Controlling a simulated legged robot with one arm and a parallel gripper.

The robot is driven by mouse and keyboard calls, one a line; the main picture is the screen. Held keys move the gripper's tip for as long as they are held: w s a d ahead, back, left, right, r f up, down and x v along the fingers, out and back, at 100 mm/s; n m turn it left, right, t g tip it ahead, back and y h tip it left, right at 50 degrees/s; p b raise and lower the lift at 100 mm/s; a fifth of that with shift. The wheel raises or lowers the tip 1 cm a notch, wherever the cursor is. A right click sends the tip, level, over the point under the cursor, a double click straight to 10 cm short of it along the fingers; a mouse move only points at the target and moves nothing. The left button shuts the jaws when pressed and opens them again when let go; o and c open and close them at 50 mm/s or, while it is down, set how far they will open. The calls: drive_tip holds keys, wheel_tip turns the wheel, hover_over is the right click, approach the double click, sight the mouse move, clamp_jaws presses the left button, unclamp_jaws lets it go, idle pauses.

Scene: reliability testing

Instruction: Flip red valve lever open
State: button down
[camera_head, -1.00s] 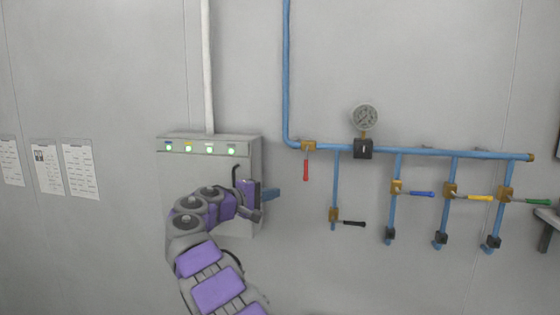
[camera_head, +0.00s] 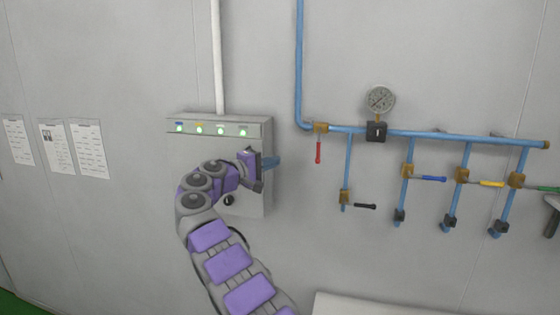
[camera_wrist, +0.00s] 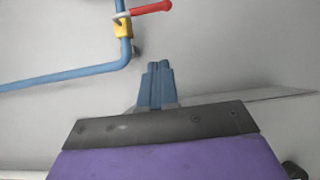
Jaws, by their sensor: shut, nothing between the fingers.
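The red valve lever (camera_head: 318,152) hangs straight down from a brass valve (camera_head: 320,128) at the left end of the horizontal blue pipe. In the wrist view the red lever (camera_wrist: 150,8) shows at the top, beside a yellow valve body (camera_wrist: 123,27), above and left of my fingers. My gripper (camera_head: 271,161) is in front of the grey control box, left of the red lever and apart from it. Its blue fingers (camera_wrist: 157,85) are shut together and empty in the wrist view.
The grey box (camera_head: 255,131) with several green lights is behind my arm. A gauge (camera_head: 380,99) sits above the pipe (camera_head: 430,135). Black (camera_head: 364,206), blue (camera_head: 433,179), yellow (camera_head: 491,184) and green (camera_head: 548,189) levers are to the right. A pale surface (camera_head: 400,304) shows at the bottom.

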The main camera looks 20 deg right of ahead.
sight(319, 146)
drive_tip(key=s+d+p+x, duration=0.1)
drive_tip(key=s+x, duration=0.1)
drive_tip(key=x, duration=0.8)
